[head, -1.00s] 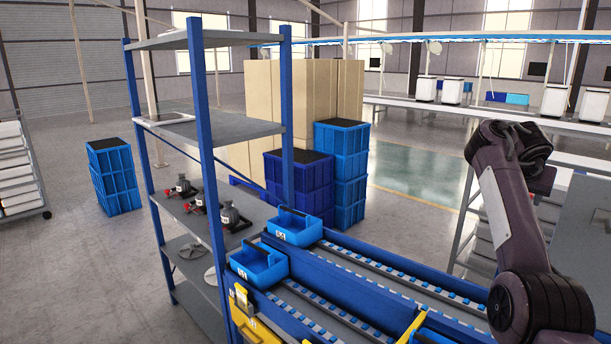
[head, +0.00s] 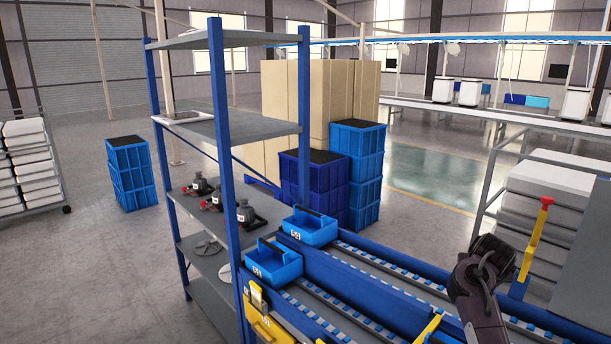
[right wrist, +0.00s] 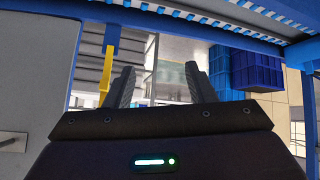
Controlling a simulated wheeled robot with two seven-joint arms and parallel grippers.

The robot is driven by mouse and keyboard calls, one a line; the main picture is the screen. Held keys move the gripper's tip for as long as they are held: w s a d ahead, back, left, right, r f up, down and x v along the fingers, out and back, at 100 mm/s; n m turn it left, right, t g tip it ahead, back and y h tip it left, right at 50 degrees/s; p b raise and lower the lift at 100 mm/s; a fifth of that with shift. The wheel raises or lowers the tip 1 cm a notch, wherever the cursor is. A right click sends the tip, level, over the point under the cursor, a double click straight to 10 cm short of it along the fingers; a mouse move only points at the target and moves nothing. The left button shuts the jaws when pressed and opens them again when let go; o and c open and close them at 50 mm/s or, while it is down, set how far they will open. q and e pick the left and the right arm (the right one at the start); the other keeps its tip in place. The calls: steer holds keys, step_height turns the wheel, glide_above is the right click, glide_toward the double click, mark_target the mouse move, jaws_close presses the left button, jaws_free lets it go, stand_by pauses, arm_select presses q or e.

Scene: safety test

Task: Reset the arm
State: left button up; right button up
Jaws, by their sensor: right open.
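My right arm comes in at the lower right of the head view, with its dark right gripper (head: 488,250) over the right side of the blue conveyor rack (head: 390,300). In the right wrist view the two black fingers of the right gripper (right wrist: 161,85) stand apart, with nothing between them. My left arm and gripper are in no view.
A blue-post shelf (head: 250,129) holds several dark metal parts (head: 243,214). Blue bins (head: 276,264) sit on the conveyor rack. A yellow post with a red top (head: 534,238) stands close right of my right gripper. Blue crates (head: 130,172) stand on open floor at left.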

steer(key=s+a+f+n+y, duration=0.3)
steer(key=s+a+f+n, duration=0.1)
steer(key=s+a+f, duration=0.85)
steer(key=s+a+f+n+g+y, duration=0.15)
steer(key=s+a, duration=0.45)
steer(key=s, duration=0.6)
steer(key=s+a+f+n+g+y, duration=0.1)
steer(key=s+a+g, duration=0.1)
steer(key=s+a, duration=0.65)
steer(key=s+d+f+g+b, duration=0.1)
steer(key=s+f+b, duration=0.2)
steer(key=f, duration=1.6)
steer(key=s+d+f+g+b, duration=0.15)
steer(key=f+b, duration=0.25)
steer(key=f, duration=1.4)
steer(key=s+d+f+b, duration=0.3)
steer(key=s+f+b, duration=0.1)
steer(key=s+f, duration=1.5)
step_height(320, 180, down, 2)
steer(key=shift+s+d+f+n, duration=0.1)
steer(key=shift+s+d+n, duration=0.1)
steer(key=shift+s+n, duration=0.15)
